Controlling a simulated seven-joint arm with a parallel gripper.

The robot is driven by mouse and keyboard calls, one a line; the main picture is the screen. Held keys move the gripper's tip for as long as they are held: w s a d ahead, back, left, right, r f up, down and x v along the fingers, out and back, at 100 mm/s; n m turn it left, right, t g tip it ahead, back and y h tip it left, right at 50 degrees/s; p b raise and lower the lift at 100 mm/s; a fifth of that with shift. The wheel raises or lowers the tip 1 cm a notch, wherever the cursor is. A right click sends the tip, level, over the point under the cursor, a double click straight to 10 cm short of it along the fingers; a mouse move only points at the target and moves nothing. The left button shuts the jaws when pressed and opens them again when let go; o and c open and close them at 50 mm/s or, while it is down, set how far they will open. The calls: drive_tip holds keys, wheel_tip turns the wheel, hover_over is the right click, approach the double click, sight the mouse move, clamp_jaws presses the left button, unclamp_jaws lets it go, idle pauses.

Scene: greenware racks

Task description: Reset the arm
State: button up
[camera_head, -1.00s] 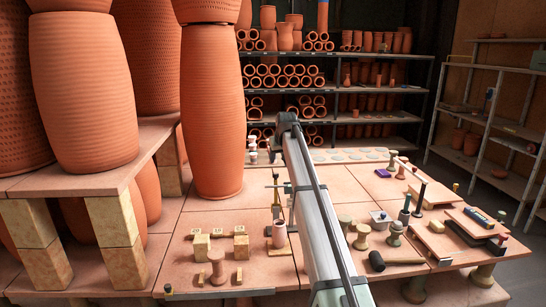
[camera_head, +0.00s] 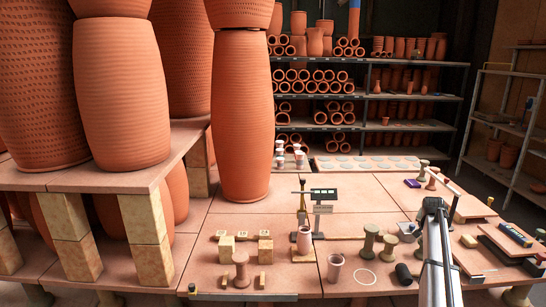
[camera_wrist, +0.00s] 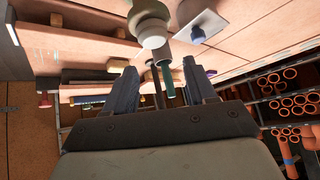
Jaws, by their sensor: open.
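My gripper (camera_wrist: 160,66) shows in the wrist view with its two dark fingers apart. Nothing is clearly held between them. A dark green cylinder (camera_wrist: 169,78) and a thin dark rod show in the gap, seemingly beyond the fingers; contact cannot be told. In the head view my arm (camera_head: 437,250) rises from the lower right edge over the right part of the table.
Tall clay vessels (camera_head: 243,120) stand at left. Racks of pots (camera_head: 370,90) line the back.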

drive_tip(key=s+d+f+m+h, duration=0.1)
drive_tip(key=s+d+f+m, duration=0.1)
drive_tip(key=s+d+f, duration=0.35)
drive_tip(key=s+d+f+m+g+h, duration=0.1)
drive_tip(key=s+d+f+m, duration=0.1)
drive_tip(key=s+d, duration=0.6)
drive_tip(key=s+d+f+m+h, duration=0.1)
drive_tip(key=s+d+f+m, duration=0.1)
drive_tip(key=s+d+f, duration=0.35)
drive_tip(key=s+d+f+m+g, duration=0.1)
drive_tip(key=s+d+f, duration=0.1)
drive_tip(key=s+f, duration=0.6)
drive_tip(key=s+a+f+n+g+y, duration=0.1)
drive_tip(key=s+a+f+n+y, duration=0.2)
drive_tip(key=a+f, duration=0.75)
drive_tip(key=s+a+f+n+g+y, duration=0.15)
drive_tip(key=s+a+f, duration=0.25)
drive_tip(key=a, duration=1.4)
drive_tip(key=s+a+f+n+g+y, duration=0.3)
drive_tip(key=a+f, duration=0.5)
drive_tip(key=a, duration=0.6)
drive_tip(key=s+a+f+n+g, duration=0.1)
drive_tip(key=s+a+n, duration=0.3)
drive_tip(key=s+a, duration=0.8)
drive_tip(key=s+a+f+n+g, duration=0.2)
drive_tip(key=s+a+n+g, duration=0.2)
drive_tip(key=s+a, duration=0.7)
drive_tip(key=s, duration=0.6)
drive_tip(key=shift+a+n+g, duration=0.35)
drive_tip(key=shift+a, duration=0.05)
